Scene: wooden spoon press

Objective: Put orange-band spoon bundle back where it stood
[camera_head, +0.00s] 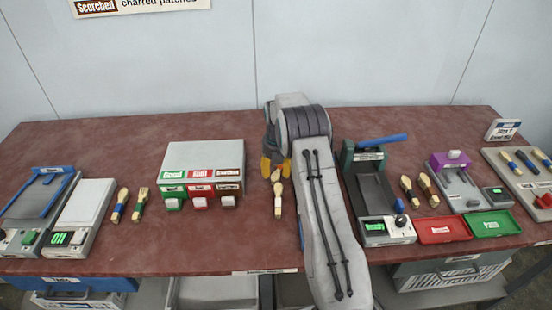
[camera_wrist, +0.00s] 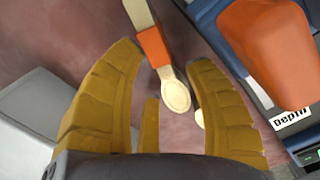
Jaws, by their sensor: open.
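The orange-band spoon bundle (camera_wrist: 153,46) is pale wood with an orange band around its handle. In the wrist view it lies across the gap between my fingertips, its round bowl (camera_wrist: 175,96) toward the palm. My gripper (camera_wrist: 165,58) is open, with yellow fingers apart on either side of it. I cannot tell whether they touch it. In the head view my gripper (camera_head: 275,167) points down over the table, left of my arm. A pale spoon bundle (camera_head: 278,204) shows just in front of it; its band colour is too small to tell. The bundle's former standing place is not clear.
A grey box (camera_head: 205,155) with green, red and brown labelled bins stands left. A dark green press (camera_head: 368,190) stands right of my arm. In the wrist view a blue device with an orange part (camera_wrist: 268,45) is close right. Other bundles (camera_head: 140,199) lie left.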

